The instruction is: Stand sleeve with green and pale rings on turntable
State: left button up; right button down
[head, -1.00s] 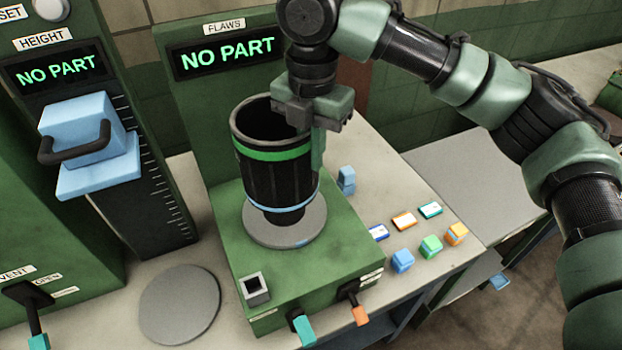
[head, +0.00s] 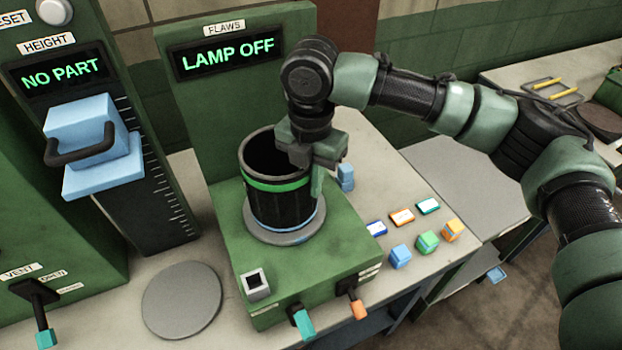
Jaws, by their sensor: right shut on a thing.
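The black sleeve (head: 278,208) has a green ring near its top and a pale blue ring near its base. It stands upright on the grey round turntable (head: 262,233) of the green flaws station, and its base appears to touch the disc. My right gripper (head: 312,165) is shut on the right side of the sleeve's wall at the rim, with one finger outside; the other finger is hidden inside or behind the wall. The flaws display (head: 227,55) reads LAMP OFF. My left gripper is not in view.
The height gauge (head: 88,150) with its blue block stands at left, its display reading NO PART. A grey disc (head: 181,300) lies in front. Teal (head: 303,324) and orange (head: 358,307) levers stick out of the station's front. Small coloured blocks (head: 427,242) and tags lie to the right.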

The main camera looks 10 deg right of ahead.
jog(key=c, duration=1.6)
grip_release()
jog(key=shift+o, duration=0.2)
jog(key=shift+s, duration=0.1)
notch_tip(320, 180, up, 11)
jog(key=b, duration=0.3)
jog(key=shift+r, duration=0.65)
